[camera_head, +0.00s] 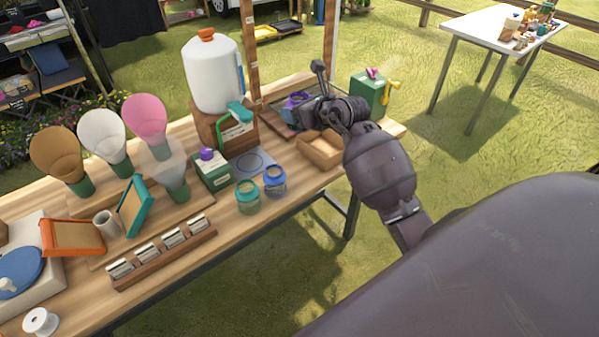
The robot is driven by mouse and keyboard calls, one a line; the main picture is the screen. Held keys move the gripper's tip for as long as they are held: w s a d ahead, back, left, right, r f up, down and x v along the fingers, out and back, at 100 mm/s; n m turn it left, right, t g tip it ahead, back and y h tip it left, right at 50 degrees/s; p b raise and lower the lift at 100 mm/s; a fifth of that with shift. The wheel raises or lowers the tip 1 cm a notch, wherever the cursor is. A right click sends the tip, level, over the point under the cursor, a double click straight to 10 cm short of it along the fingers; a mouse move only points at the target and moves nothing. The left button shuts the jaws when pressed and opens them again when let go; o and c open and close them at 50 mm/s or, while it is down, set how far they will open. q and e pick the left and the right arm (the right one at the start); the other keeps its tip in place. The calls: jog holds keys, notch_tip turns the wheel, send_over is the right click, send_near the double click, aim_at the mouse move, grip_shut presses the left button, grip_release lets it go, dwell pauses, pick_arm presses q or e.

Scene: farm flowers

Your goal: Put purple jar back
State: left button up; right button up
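A jar with a purple rim (296,98) stands at the back right of the wooden table, on or by a dark tray. My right gripper (298,115) is right at this jar and hides much of it. Its fingers are too small and overlapped to tell whether they are open or shut on the jar. A teal-rimmed glass jar (248,198) and a blue-rimmed glass jar (274,182) stand upright side by side near the table's front edge. A pale mat with a blue ring (250,163) lies behind them, with nothing on it. My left gripper is not in view.
A green box with a purple top (211,171) stands left of the mat. A white dispenser (213,75) stands behind. An open wooden box (321,150) and a green box with a yellow tap (368,92) are beside my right arm. Cones and frames fill the left.

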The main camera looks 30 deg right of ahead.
notch_tip(320, 180, down, 15)
jog(key=shift+f+b, duration=0.1)
jog(key=shift+b, duration=0.95)
notch_tip(320, 180, down, 4)
jog(key=shift+f+b, duration=0.1)
jog(key=shift+b, duration=0.55)
jog(key=shift+f, duration=0.15)
jog(key=o, duration=0.8)
jog(key=shift+c, duration=0.2)
jog(key=shift+o, duration=0.3)
